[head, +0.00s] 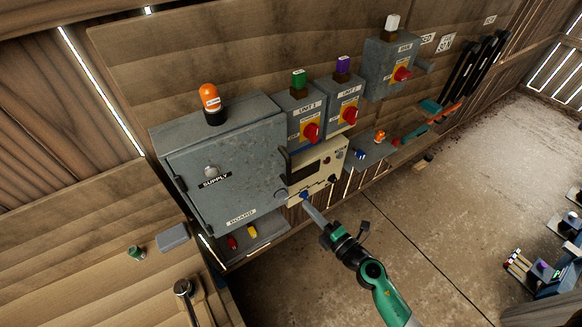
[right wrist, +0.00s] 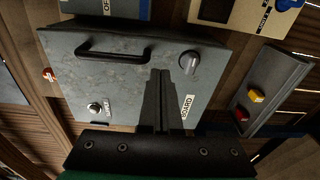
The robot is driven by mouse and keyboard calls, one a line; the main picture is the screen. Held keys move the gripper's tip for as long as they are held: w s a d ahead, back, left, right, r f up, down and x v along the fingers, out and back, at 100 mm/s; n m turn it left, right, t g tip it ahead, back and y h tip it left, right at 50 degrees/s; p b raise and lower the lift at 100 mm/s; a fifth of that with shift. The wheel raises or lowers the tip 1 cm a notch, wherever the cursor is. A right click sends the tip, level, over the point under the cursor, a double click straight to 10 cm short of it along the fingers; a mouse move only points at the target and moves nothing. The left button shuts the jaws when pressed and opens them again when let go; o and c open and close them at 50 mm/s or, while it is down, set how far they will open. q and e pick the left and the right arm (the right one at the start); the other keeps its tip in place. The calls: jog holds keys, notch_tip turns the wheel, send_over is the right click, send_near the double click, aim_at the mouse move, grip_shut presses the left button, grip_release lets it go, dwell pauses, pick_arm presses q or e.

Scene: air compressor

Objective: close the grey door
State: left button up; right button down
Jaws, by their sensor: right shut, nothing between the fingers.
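The grey door (head: 240,175) is the front of a grey metal cabinet (head: 215,125) on the wooden wall. It bears a SUPPLY label and a BOARD label. It looks flush or nearly flush with the cabinet; I cannot tell whether a small gap remains. In the right wrist view the door (right wrist: 130,75) shows a black handle (right wrist: 112,52) and a round knob (right wrist: 190,63). My right gripper (head: 308,210) is shut and empty near the door's lower right corner. Its fingers (right wrist: 160,75) overlap the door in the wrist view; contact is unclear. My left gripper is out of view.
A beige panel (head: 318,168) is right of the door, with grey switch boxes (head: 303,118) above it. A shelf with red and yellow buttons (head: 252,231) lies below the cabinet. An orange lamp (head: 210,100) stands on top. Open floor (head: 450,200) lies to the right.

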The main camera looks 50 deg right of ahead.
jog(key=s+r+m+h, duration=0.2)
jog(key=s+r, duration=0.1)
jog(key=s, duration=0.1)
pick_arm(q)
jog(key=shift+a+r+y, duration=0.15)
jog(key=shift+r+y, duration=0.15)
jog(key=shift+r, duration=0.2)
pick_arm(e)
jog(key=x, duration=1.4)
jog(key=shift+w+a+f+n, duration=0.2)
jog(key=shift+a+n, duration=0.1)
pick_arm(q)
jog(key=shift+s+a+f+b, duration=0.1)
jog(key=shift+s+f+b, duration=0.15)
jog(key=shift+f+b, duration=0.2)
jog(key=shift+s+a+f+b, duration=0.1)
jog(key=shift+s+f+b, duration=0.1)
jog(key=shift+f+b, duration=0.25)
pick_arm(e)
jog(key=shift+w+d+f+n+y, duration=0.3)
jog(key=shift+w+d+f+y, duration=0.15)
jog(key=shift+w+y, duration=0.2)
jog(key=shift+s+a, duration=0.1)
